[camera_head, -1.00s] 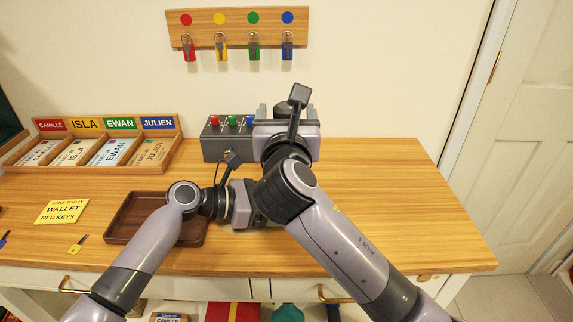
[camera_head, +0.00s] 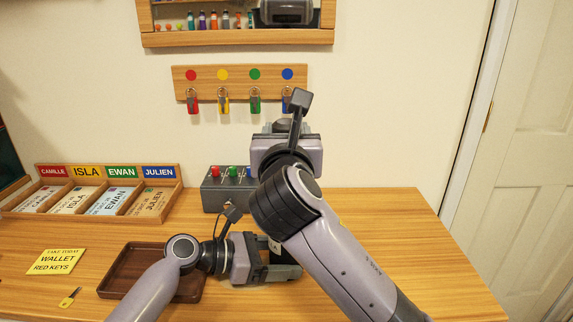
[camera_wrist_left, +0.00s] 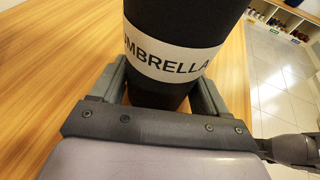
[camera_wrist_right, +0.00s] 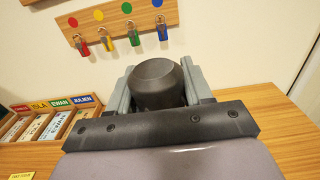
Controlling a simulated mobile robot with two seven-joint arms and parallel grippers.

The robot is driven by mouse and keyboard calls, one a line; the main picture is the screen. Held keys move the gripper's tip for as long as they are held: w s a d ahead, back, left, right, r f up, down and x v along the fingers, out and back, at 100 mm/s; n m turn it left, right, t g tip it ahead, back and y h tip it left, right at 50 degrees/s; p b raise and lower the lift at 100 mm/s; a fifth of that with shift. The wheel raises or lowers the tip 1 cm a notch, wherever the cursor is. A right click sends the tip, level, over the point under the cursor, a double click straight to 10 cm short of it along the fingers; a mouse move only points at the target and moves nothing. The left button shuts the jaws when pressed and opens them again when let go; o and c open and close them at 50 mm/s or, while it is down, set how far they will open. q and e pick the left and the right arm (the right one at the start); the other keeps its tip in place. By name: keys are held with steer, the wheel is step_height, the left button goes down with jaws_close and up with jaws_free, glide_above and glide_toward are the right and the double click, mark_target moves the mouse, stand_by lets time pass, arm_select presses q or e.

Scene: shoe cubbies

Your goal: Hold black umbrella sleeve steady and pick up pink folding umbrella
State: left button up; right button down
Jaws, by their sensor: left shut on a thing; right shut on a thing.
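The black umbrella sleeve (camera_wrist_left: 185,25) has a white UMBRELLA label and fills the top of the left wrist view. My left gripper (camera_head: 282,272) is shut around it, just below the label, low over the table. My right gripper (camera_head: 287,150) is shut on a dark, round, knob-like end (camera_wrist_right: 159,82), which looks like the handle of the folding umbrella. It is above and apart from the left gripper. No pink shows in any view; my right arm covers the space between the two grippers in the head view.
The wooden table (camera_head: 400,240) is clear at right. A brown tray (camera_head: 125,270) lies by my left arm, with a yellow note (camera_head: 56,261) farther left. Behind are a grey button box (camera_head: 213,192), a name-labelled card rack (camera_head: 100,200) and a wall key rack (camera_head: 240,76).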

step_height(320, 180, up, 12)
steer(key=shift+f, duration=0.25)
arm_select(q)
steer(key=o, duration=0.8)
